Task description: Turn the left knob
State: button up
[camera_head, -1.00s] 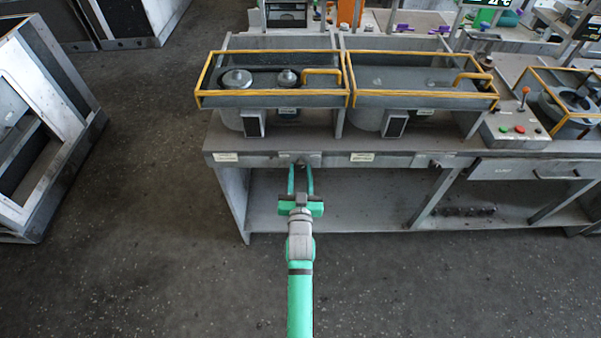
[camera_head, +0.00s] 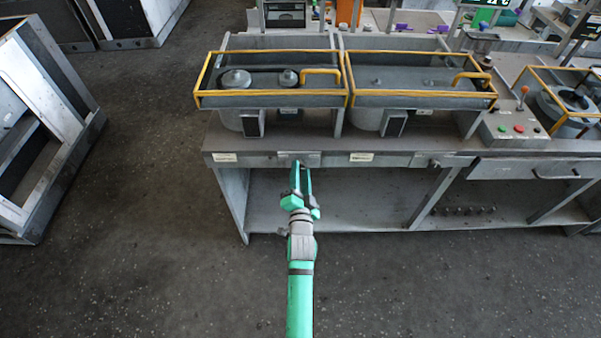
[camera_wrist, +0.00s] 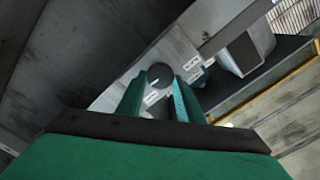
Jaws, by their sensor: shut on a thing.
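The left knob (camera_wrist: 160,73) is a round grey knob with a pale mark, seen between my fingertips in the wrist view. It sits on the front panel of the bench, on a pale plate. My gripper (camera_head: 301,168), with green fingers, is shut on this knob, one finger on each side. In the head view the fingers cover most of the knob, and the gripper is rolled, its jaws looking narrow. The wrist view is tilted against the bench.
A second knob (camera_head: 433,163) is on the same front panel to the right. Yellow-railed guards (camera_head: 270,93) stand above on the bench. A lower shelf (camera_head: 350,210) lies under the panel. The floor in front is clear.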

jog(key=shift+d+m, duration=0.1)
jog(key=shift+m, duration=1)
jog(key=o, duration=1.1)
jog(key=shift+c, duration=0.2)
jog(key=s, duration=1.1)
jog(key=shift+w, duration=0.15)
